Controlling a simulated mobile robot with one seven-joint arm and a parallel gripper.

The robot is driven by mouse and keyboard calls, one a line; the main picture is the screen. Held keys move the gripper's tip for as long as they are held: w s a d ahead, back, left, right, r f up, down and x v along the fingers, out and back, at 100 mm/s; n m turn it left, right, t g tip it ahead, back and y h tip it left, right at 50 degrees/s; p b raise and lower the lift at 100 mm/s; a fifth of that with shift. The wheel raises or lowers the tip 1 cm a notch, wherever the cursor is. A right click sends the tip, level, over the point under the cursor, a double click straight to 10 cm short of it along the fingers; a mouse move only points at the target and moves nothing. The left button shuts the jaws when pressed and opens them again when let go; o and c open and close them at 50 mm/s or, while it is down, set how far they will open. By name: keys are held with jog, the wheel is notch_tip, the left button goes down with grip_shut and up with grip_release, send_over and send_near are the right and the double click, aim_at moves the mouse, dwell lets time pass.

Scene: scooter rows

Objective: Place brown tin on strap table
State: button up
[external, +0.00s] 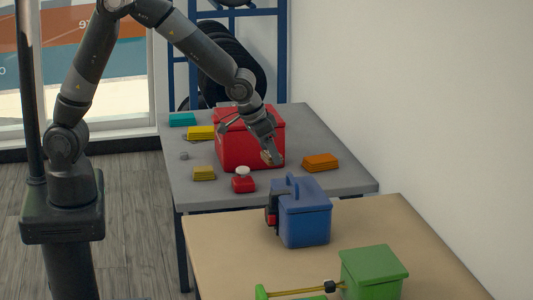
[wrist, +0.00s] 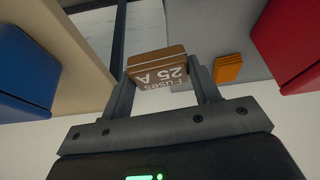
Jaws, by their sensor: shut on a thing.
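My gripper (external: 270,154) is shut on a brown tin; in the wrist view the tin (wrist: 157,68) sits between both fingers and reads "Fuses 25 A", upside down. In the external view the tin is small and partly hidden by the fingers. It is held in front of the red box, near the grey table's front part. Two tables show: a grey table (external: 219,200) behind and a tan table (external: 225,245) in front. A yellow and green strap-like item (external: 305,291) lies on the tan table. I cannot tell for certain which is the strap table.
The grey table holds a red box (external: 237,147), orange tins (external: 320,162), yellow tins (external: 203,173) and a red jar (external: 243,182). A blue box (external: 305,222) and green box (external: 373,274) stand on the tan table. Its left part is clear.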

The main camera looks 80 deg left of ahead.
jog(key=shift+r, duration=0.1)
notch_tip(320, 180, up, 9)
jog(key=d, duration=0.6)
jog(key=d+m, duration=0.1)
jog(key=d, duration=0.5)
jog(key=d+m+h, duration=0.1)
jog(key=d, duration=0.6)
jog(key=shift+w+r, duration=0.15)
jog(key=shift+w, duration=0.15)
jog(key=s+d, duration=0.1)
jog(key=d, duration=0.4)
jog(key=s+d+m, duration=0.1)
jog(key=s+d, duration=0.1)
jog(key=d, duration=0.3)
jog(key=s+d+m, duration=0.1)
jog(key=d, duration=0.4)
jog(key=shift+s+h, duration=0.25)
jog(key=shift+h, duration=0.05)
jog(key=s+d+m, duration=0.2)
jog(key=s+d, duration=0.6)
jog(key=d, duration=0.5)
send_over(315, 268)
jog(key=s, duration=0.1)
jog(key=shift+g+h, duration=0.3)
jog(key=shift+h, duration=0.1)
notch_tip(315, 268, down, 12)
jog(key=shift+s+a+f, duration=0.15)
jog(key=shift+f, duration=1.95)
jog(key=shift+f, duration=0.1)
